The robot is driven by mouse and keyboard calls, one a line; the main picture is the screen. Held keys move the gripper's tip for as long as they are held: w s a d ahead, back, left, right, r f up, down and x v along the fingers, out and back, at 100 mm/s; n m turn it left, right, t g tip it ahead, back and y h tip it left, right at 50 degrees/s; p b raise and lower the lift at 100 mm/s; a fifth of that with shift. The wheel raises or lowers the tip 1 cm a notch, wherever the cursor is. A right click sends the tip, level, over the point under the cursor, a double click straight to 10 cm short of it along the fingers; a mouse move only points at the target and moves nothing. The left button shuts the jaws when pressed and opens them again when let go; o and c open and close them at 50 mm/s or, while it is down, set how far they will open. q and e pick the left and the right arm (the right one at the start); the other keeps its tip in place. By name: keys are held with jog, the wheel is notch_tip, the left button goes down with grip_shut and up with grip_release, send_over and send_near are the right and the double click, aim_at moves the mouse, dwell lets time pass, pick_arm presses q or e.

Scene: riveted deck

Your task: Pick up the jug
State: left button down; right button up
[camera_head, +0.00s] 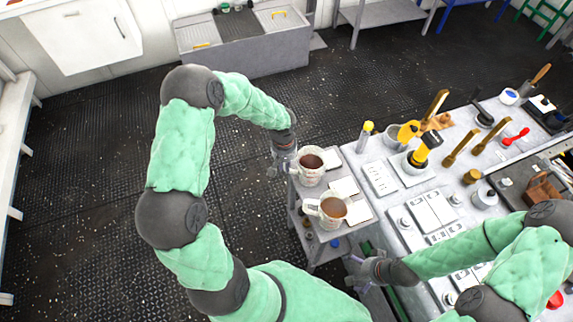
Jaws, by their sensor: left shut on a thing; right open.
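A whitish measuring jug (309,176) with dark brown contents is at the far end of the small side table (319,233). My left gripper (287,165) is at its left side, shut on it at the handle side; the fingers are small and partly hidden. The jug looks upright; I cannot tell whether its base touches the table. A second similar jug (333,221), with lighter brown contents, stands nearer, its handle pointing left. My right gripper (357,272) is open and empty, below and right of the second jug.
Pale flat tiles (344,186) lie beside the jugs. The workbench (395,218) on the right is crowded with tools, a yellow-black tool (424,150), boxes and containers. The dark deck floor (80,170) on the left is open. A grey sink unit (245,60) stands at the back.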

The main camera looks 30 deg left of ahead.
pick_arm(q)
jog(key=shift+r+p, duration=0.5)
jog(key=shift+r, duration=0.95)
jog(key=s+a+r+p, duration=0.3)
jog(key=s+a+r, duration=0.4)
jog(key=s+r, duration=0.2)
jog(key=shift+s+a+r+p, duration=0.15)
jog(key=shift+s+r+p, duration=0.15)
jog(key=shift+s, duration=1.05)
jog(key=shift+s, duration=0.1)
